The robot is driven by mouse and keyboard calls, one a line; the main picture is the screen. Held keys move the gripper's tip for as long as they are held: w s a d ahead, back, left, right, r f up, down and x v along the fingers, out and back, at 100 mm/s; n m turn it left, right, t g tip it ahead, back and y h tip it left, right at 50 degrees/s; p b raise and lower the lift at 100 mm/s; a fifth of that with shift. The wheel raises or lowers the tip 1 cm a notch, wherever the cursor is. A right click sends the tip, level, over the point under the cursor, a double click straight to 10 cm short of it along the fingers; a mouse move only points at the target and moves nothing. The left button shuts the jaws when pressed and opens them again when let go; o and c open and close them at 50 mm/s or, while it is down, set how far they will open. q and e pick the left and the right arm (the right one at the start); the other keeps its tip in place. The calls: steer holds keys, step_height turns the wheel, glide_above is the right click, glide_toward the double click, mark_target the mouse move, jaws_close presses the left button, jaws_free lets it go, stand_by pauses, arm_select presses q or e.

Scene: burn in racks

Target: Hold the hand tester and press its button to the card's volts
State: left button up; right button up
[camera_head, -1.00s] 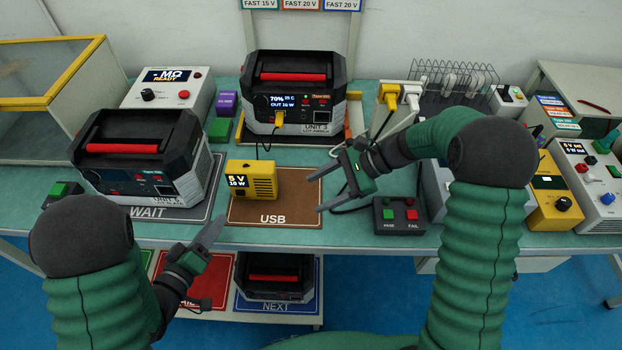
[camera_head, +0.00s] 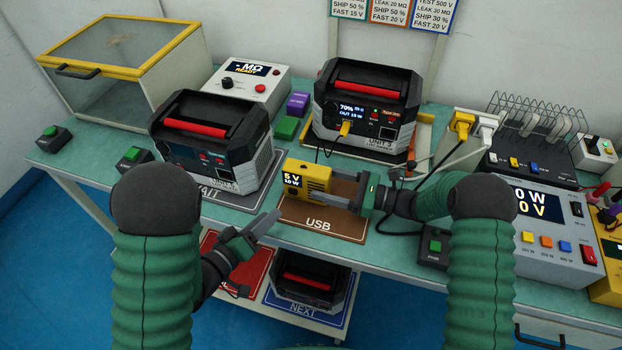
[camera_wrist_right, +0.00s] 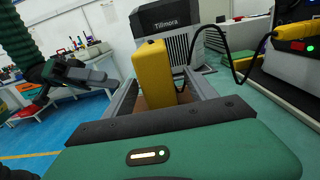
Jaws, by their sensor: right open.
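The yellow hand tester (camera_head: 311,174) reads 5 V 10 W and stands on the brown USB mat (camera_head: 345,229). A dark cable joins its side to the yellow plug on UNIT 3 (camera_head: 365,108). My right gripper (camera_head: 327,184) is open at the tester's right end, fingers along either side. In the right wrist view the tester (camera_wrist_right: 155,72) stands between the fingers. I cannot tell whether they touch it. Cards on the back stand show FAST 15 V on the green one (camera_head: 348,9) and FAST 20 V on the orange (camera_head: 390,11) and blue (camera_head: 436,15). My left gripper (camera_head: 277,217) hangs before the table edge, jaw state unclear.
Another unit (camera_head: 210,140) stands on the WAIT mat left of the tester. A button box (camera_head: 433,247) sits right of the USB mat. A grey power supply (camera_head: 545,236) is farther right. A unit (camera_head: 308,278) rests on the NEXT mat on the lower shelf.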

mark_target(307, 180)
steer(key=x, duration=0.5)
steer(key=shift+a, duration=0.4)
steer(key=shift+d, duration=0.1)
steer(key=shift+d, duration=0.1)
steer(key=shift+c, duration=0.2)
steer(key=shift+d, duration=0.15)
steer(key=c, duration=0.5)
jaws_close()
